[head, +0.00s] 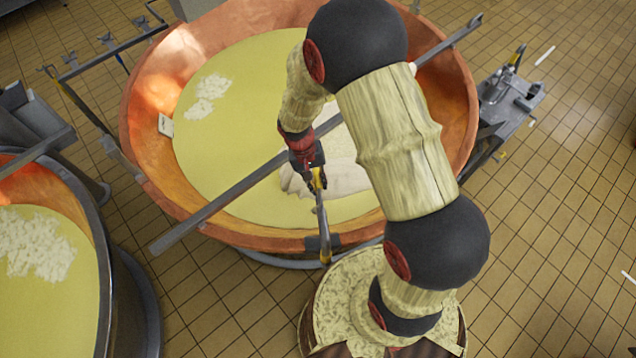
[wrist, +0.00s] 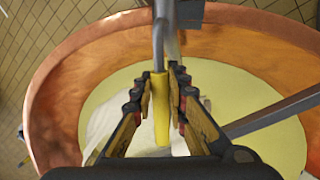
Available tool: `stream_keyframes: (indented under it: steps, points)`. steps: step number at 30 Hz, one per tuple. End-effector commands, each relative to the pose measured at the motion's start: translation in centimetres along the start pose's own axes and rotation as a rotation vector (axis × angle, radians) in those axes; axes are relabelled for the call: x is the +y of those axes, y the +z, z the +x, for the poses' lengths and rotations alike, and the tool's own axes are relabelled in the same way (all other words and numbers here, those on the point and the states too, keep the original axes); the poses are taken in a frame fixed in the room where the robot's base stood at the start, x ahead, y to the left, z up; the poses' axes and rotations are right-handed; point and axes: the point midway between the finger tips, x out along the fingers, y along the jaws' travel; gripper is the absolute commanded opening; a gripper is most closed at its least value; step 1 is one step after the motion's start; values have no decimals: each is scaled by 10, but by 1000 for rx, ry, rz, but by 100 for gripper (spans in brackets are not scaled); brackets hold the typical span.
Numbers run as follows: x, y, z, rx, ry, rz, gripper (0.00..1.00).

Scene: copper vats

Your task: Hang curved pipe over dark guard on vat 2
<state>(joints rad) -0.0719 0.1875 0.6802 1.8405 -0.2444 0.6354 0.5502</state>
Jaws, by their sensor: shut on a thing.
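My gripper (head: 316,178) is over the near part of a copper vat (head: 150,118). It is shut on the yellow handle (wrist: 161,112) of the curved grey pipe (wrist: 159,42). In the head view the pipe (head: 323,222) runs from my gripper toward the near rim, its end around the dark guard (head: 338,240). The dark guard also shows in the wrist view (wrist: 190,11), right beside the pipe. I cannot tell whether the pipe touches the guard or rests on it. The pipe's hooked end is partly hidden.
A long grey bar (head: 215,207) crosses the vat diagonally, close to my gripper. Pale curd lies in the yellow liquid (head: 235,150). Another vat (head: 75,190) stands at the left. A grey metal stand (head: 508,100) is at the right. Tiled floor (head: 560,220) is mostly clear.

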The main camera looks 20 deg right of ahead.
Motion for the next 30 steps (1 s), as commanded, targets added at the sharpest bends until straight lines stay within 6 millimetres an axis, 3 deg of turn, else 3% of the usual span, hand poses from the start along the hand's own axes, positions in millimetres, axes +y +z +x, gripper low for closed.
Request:
stream_keyframes:
  steps: [14, 30]
  points:
    - [-10, -1, 1, -1, 11, -76, 0]
    - [-17, -6, 38, 21, 10, -73, 0]
